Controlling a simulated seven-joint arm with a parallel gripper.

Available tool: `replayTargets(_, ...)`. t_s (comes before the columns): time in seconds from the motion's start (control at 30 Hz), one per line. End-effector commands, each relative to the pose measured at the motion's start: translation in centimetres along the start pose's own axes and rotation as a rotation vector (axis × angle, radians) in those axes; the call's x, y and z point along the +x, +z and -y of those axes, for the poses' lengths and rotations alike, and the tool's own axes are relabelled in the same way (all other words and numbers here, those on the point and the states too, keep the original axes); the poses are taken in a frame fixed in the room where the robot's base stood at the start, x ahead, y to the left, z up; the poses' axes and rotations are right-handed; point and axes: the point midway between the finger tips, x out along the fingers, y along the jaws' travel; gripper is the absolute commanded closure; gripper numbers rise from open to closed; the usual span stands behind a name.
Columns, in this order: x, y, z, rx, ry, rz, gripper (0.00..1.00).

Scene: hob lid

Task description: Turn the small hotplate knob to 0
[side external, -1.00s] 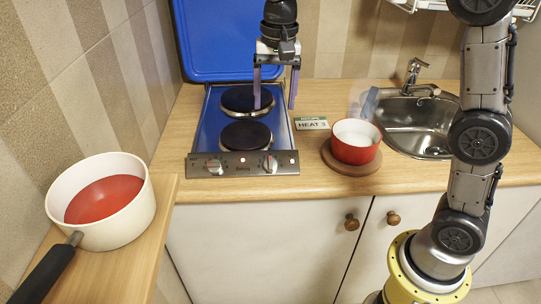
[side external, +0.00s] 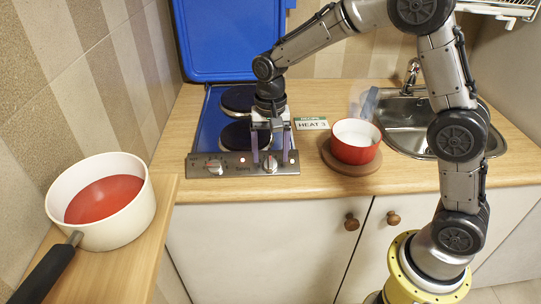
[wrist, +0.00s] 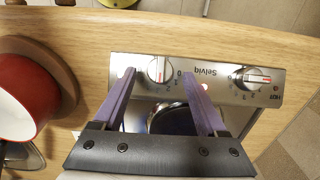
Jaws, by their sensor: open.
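The hob's steel front panel carries two round knobs. The right knob (side external: 270,168) has my gripper (side external: 270,157) over it, fingers pointing down. In the wrist view, which is turned round, this knob (wrist: 158,69) lies between my two purple fingertips (wrist: 159,77), with a gap on both sides. My gripper is open and holds nothing. The left knob (side external: 214,166) stands free; it also shows in the wrist view (wrist: 250,77). The front hotplate (side external: 236,136) and rear hotplate (side external: 237,99) are black and partly hidden by my arm. I cannot read the knobs' exact settings.
A red pot (side external: 356,151) stands on a round wooden board just right of the hob. A HEAT 3 card (side external: 311,123) lies behind it. The blue lid (side external: 230,40) is raised at the back. A white saucepan (side external: 128,215) is at the left.

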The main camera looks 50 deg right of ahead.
Motion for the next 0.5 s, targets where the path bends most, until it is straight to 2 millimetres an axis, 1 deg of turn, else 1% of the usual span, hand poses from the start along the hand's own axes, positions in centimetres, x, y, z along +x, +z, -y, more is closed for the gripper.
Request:
replayTargets(0.03,0.53,0.01,-0.02,0.000,0.001,0.001,0.25)
replayTargets(0.17,1.22,0.01,-0.01,0.000,0.000,0.000,0.25)
replayTargets(0.47,1.36,0.01,-0.01,0.000,0.000,0.000,0.25)
replayTargets(0.5,1.36,0.01,-0.01,0.000,0.000,0.000,0.32)
